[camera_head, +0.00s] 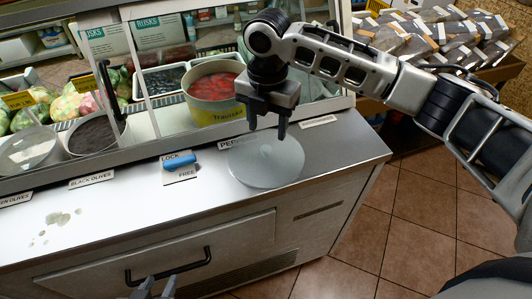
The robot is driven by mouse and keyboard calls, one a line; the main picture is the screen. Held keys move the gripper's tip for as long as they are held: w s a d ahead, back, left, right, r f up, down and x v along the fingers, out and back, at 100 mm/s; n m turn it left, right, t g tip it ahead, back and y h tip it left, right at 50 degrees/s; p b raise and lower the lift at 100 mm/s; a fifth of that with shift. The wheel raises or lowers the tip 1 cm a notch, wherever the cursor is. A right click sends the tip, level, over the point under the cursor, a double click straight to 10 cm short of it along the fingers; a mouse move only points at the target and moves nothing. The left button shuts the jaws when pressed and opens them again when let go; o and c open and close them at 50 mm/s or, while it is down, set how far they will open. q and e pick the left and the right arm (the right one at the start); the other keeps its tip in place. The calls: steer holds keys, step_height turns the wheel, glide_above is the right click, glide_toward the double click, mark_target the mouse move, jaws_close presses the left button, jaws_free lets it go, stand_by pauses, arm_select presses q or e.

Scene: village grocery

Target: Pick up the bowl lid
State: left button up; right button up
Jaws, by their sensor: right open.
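The bowl lid (262,172) is a pale grey, round, slightly translucent disc. It lies flat on the metal counter near its right end, partly over the pepper label. My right gripper (268,130) points down just over the lid's far part, its two fingers apart with nothing between them. Whether the fingertips touch the lid cannot be told. My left gripper (156,289) shows only its fingertips at the bottom edge, in front of the drawer handle; they are apart and empty.
Behind stand a yellow-green tub of red food (214,112) and a bowl of black olives (92,136). Glass panels rise behind the counter. Tiled floor lies to the right.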

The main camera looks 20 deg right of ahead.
mark_target(266, 148)
steer(key=shift+s+a+f+p, duration=0.15)
steer(key=shift+f, duration=1.2)
steer(key=shift+s+a+f+p, duration=0.1)
steer(key=shift+s+f+p, duration=0.05)
steer(key=shift+f, duration=1.2)
steer(key=c, duration=1.1)
